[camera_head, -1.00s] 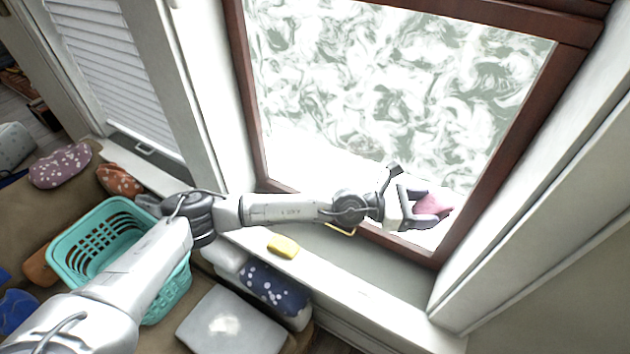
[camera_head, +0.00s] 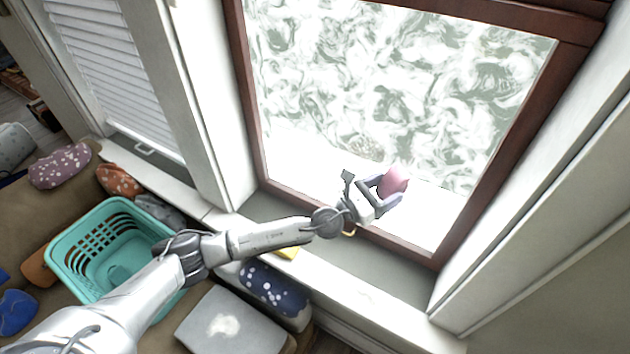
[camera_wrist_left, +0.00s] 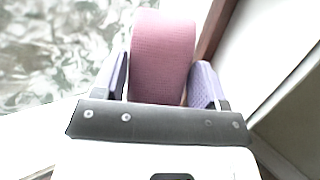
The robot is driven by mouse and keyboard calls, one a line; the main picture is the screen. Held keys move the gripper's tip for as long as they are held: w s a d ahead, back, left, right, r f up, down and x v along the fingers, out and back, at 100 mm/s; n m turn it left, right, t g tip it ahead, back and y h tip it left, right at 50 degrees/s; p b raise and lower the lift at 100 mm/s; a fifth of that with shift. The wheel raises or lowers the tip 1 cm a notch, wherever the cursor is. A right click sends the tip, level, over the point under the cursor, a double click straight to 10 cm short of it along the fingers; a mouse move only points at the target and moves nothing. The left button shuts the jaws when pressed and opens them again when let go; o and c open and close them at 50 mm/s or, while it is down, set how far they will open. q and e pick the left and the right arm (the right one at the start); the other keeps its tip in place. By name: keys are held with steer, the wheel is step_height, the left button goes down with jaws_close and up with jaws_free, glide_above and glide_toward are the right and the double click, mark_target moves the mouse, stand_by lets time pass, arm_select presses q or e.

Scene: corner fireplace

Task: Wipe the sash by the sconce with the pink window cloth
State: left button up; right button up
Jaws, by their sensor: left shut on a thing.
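The pink window cloth (camera_head: 394,181) is held in my left gripper (camera_head: 380,191), in front of the lower part of the window sash (camera_head: 480,110). The sash has a dark red-brown frame and a pane covered in whitish swirls; its lower strip looks clear and bright. In the left wrist view the pink cloth (camera_wrist_left: 162,58) stands between the two purple fingers of my left gripper (camera_wrist_left: 162,85). I cannot tell whether the cloth touches the pane. My right gripper is not in view. I see no sconce.
A teal basket (camera_head: 75,240) stands at the lower left, among several cushions. A yellow item (camera_head: 287,253) lies on the white sill (camera_head: 340,285), partly behind my left arm. A shuttered window (camera_head: 105,75) is at the left, and a white jamb (camera_head: 560,200) bounds the right.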

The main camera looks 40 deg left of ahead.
arm_select(q)
steer(key=s+a+f+n+t+y, duration=0.2)
steer(key=s+a+n+y, duration=0.1)
steer(key=a+y, duration=0.4)
steer(key=s+a+f+n+t+y, duration=0.25)
steer(key=a+y, duration=0.25)
steer(key=a, duration=0.5)
steer(key=shift+n, duration=0.55)
steer(key=shift+w+a+b, duration=0.2)
steer(key=shift+w+b, duration=0.45)
steer(key=shift+w, duration=0.25)
steer(key=shift+w+a+b, duration=0.25)
steer(key=shift+w+b, duration=0.4)
steer(key=shift+w, duration=0.25)
steer(key=shift+w+a+b, duration=0.2)
steer(key=shift+w+b, duration=0.45)
steer(key=shift+w, duration=0.25)
steer(key=shift+r, duration=0.1)
steer(key=shift+w+a+b, duration=0.2)
steer(key=shift+w+b, duration=0.7)
steer(key=shift+b, duration=0.1)
